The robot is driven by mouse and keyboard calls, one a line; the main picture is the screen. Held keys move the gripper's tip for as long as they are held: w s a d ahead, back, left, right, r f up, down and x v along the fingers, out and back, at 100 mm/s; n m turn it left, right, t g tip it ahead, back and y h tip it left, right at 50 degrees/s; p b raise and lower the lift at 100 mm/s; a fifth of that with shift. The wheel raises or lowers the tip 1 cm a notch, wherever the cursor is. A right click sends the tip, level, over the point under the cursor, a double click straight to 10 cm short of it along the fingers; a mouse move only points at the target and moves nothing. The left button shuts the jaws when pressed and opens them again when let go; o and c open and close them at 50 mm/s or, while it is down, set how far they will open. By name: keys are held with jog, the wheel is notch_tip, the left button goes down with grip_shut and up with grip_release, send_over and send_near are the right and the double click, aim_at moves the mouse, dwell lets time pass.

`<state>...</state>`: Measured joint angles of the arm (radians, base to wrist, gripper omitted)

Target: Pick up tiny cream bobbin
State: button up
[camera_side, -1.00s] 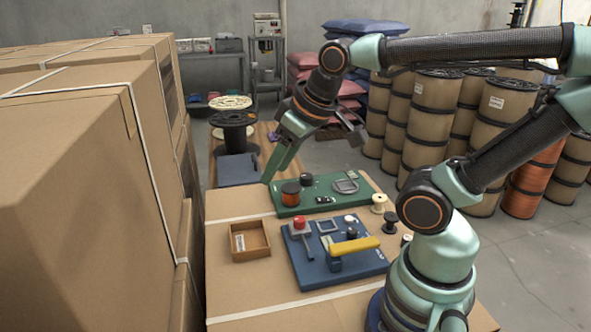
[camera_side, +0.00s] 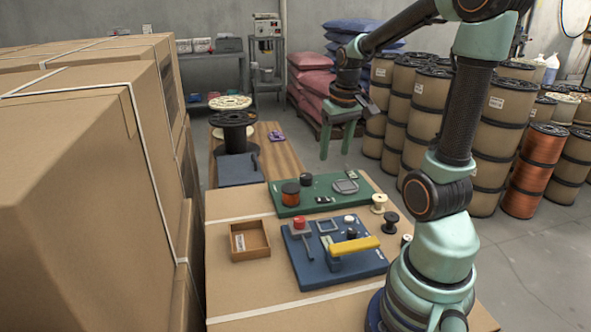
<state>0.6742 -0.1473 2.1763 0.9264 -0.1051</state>
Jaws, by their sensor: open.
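A tiny cream bobbin (camera_side: 378,204) stands upright on the cardboard surface, just off the right end of the green board. A small black spool (camera_side: 391,223) stands close to it, to its lower right. My gripper (camera_side: 336,152) points down with its two green fingers apart and nothing between them. In the picture it is above and to the left of the bobbin, clear of it and of the boards.
The green board (camera_side: 290,207) carries a copper spool (camera_side: 290,194) and small parts. The blue board (camera_side: 310,272) carries a yellow-handled tool (camera_side: 353,246). An open cardboard tray (camera_side: 249,256) lies left. Stacked boxes (camera_side: 80,200) border the left; large spools (camera_side: 455,120) stand behind right.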

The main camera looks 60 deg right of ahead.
jog(key=s+d+f+m+g+y, duration=0.15)
jog(key=s+d+f+m, duration=0.35)
jog(key=s+d, duration=0.55)
jog(key=n, duration=0.1)
send_over(380, 197)
jog(key=f, duration=0.4)
jog(key=a+f, duration=0.1)
jog(key=f, duration=0.2)
jog(key=shift+d+f, duration=0.2)
jog(key=shift+f, duration=1.4)
jog(key=shift+d+f, duration=0.15)
jog(key=shift+f, duration=1.45)
jog(key=shift+c, duration=0.4)
grip_shut()
